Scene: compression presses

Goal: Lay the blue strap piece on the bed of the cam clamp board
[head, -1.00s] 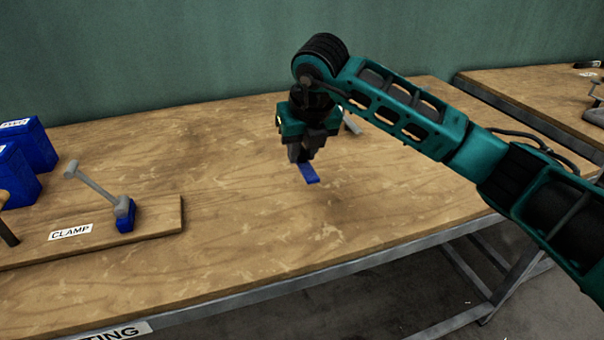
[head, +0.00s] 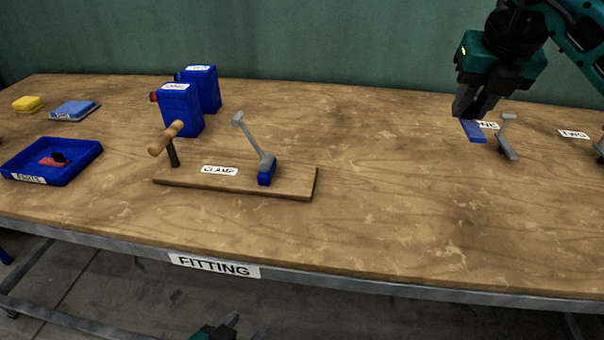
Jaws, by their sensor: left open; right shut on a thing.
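The blue strap piece (head: 473,132) is a short flat blue strip, held at one end by my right gripper (head: 470,108), which is shut on it. The free end points toward the front; its height over the table is hard to tell. The cam clamp board (head: 300,191) is a wooden plank left of centre, labelled CLAMP. It carries a grey lever (head: 249,135) on a blue cam block (head: 266,171) and a wooden T-handle (head: 166,138) on a dark post. My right gripper is well right of the board. My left gripper (head: 230,325) is open and partly cut off at the bottom edge, in front of the table.
Two blue containers (head: 181,112) stand behind the board. A blue tray (head: 82,156) holding a red and black item, a blue box (head: 75,110) and a yellow block (head: 28,103) are at left. A grey lever fixture (head: 507,140) stands beside the strap. The table between is clear.

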